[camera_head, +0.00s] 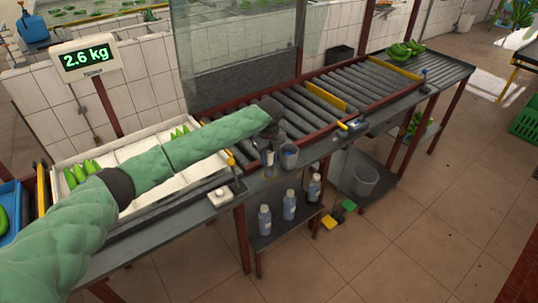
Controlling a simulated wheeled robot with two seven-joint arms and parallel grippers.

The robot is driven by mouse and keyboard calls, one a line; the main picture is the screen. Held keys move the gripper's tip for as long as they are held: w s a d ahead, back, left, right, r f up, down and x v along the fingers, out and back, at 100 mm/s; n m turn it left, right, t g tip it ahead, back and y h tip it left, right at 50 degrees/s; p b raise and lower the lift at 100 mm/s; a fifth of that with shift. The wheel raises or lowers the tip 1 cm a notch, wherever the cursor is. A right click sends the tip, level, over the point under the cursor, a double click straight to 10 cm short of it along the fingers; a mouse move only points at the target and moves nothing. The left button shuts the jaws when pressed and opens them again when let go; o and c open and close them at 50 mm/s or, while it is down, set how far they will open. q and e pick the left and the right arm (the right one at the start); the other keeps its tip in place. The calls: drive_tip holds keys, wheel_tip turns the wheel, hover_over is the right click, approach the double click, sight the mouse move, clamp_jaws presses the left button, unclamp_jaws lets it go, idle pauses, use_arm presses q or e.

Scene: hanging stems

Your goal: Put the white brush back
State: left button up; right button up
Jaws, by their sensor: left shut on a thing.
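My left arm reaches in from the left across the pale tray. Its gripper (269,158) points down at the table's front edge, just left of a grey-blue cup (289,156). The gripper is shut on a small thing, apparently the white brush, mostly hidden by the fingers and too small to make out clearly. The gripper and the cup look close together; I cannot tell whether they touch. My right gripper is not in view.
A small white block (220,196) sits on the table's front edge. The roller conveyor (330,92) runs to the back right. Bottles (289,204) and a grey bucket (361,180) stand on the low shelves. A scale display (86,59) reads 2.6 kg.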

use_arm(q)
drive_tip(key=shift+f, duration=0.2)
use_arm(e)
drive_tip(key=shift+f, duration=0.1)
use_arm(q)
drive_tip(key=o, duration=1)
drive_tip(key=shift+o, duration=0.6)
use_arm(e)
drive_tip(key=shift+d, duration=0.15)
use_arm(q)
drive_tip(key=shift+r, duration=0.15)
drive_tip(key=shift+r+b, duration=0.3)
wheel_tip(320, 180, up, 10)
drive_tip(key=b, duration=0.4)
drive_tip(key=shift+r, duration=0.7)
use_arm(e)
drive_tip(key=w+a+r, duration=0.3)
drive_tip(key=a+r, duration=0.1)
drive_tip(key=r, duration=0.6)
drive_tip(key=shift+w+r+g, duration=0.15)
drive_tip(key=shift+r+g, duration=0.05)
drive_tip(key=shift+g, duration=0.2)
